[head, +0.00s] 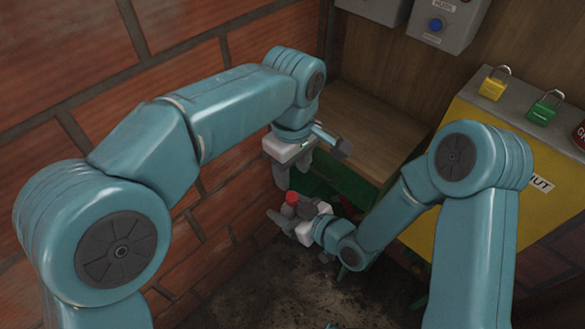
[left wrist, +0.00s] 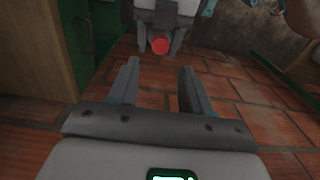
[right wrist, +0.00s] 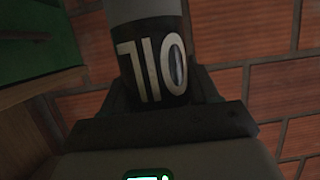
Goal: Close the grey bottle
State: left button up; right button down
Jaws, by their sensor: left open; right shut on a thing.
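The grey bottle (right wrist: 143,12) has a dark label (right wrist: 155,65) reading OIL in the right wrist view. My right gripper (head: 291,213) is shut around its body and holds it. A red cap (head: 291,197) shows at the bottle's top in the head view; it also shows end-on in the left wrist view (left wrist: 160,45). I cannot tell how tightly the cap sits. My left gripper (head: 292,176) is open and empty, fingers pointing down just above the cap and apart from it. Much of the bottle is hidden by the right gripper in the head view.
A wooden shelf (head: 365,135) and a green box-like part (head: 345,180) stand behind the grippers. A yellow panel (head: 480,170) with padlocks (head: 542,108) is at the right. A brick wall (head: 70,60) is at the left. Dirty floor (head: 270,285) lies below.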

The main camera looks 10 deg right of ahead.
aim_at(292, 196)
pick_arm(q)
notch_tip(292, 196, down, 8)
jog(key=shift+f, duration=0.1)
dwell(0.4)
jog(key=shift+c, duration=0.4)
grip_shut()
jog(key=shift+m, duration=1.6)
jog(key=shift+o, duration=0.8)
grip_release()
jog(key=shift+r, duration=2.35)
